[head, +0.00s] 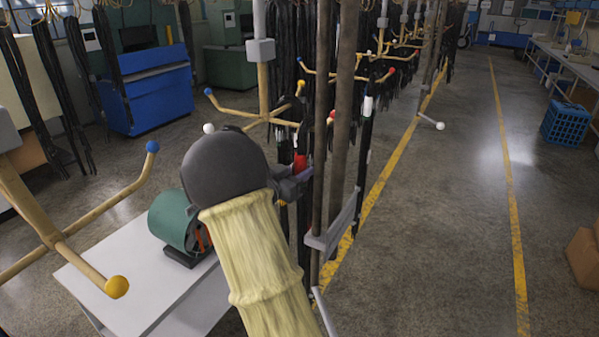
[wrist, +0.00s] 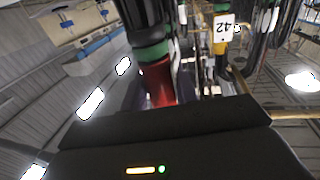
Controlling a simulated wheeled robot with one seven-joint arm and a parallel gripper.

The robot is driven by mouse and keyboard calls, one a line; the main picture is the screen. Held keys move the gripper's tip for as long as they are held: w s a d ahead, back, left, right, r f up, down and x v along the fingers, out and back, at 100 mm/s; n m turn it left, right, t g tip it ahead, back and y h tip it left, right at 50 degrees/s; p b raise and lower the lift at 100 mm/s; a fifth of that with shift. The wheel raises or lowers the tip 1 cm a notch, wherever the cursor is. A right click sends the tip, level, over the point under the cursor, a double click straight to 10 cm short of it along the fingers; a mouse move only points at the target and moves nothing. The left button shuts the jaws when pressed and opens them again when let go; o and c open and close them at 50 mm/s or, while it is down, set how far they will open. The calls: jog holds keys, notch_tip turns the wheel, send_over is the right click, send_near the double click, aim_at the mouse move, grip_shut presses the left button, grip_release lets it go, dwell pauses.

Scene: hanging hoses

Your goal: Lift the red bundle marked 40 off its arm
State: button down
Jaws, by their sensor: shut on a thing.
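A dark hanging bundle with a red band (head: 300,163) is at my gripper (head: 291,186) in the head view. In the wrist view its red part (wrist: 158,84) stands just beyond my gripper's dark body, with a green band above it. My gripper is shut on this red bundle; the fingertips are partly hidden. No number 40 is readable on it. The arm it hangs from cannot be made out clearly.
A bundle tagged 42 (wrist: 222,30) hangs close by on the right in the wrist view. Brown uprights (head: 343,130) stand just right of my gripper. Ball-tipped wooden arms (head: 85,225) reach in at left. A white table (head: 150,285) holds a green machine (head: 173,220).

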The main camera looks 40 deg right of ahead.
jog(key=shift+r, duration=0.1)
jog(key=c, duration=1)
grip_release()
jog(key=shift+a, duration=0.25)
jog(key=s+a+b, duration=0.1)
jog(key=a+b, duration=0.2)
jog(key=a, duration=0.5)
jog(key=s+a+b, duration=0.2)
jog(key=a+b, duration=0.1)
jog(key=a, duration=0.5)
jog(key=shift+s+a, duration=0.25)
jog(key=shift+a, duration=0.05)
jog(key=shift+w, duration=0.1)
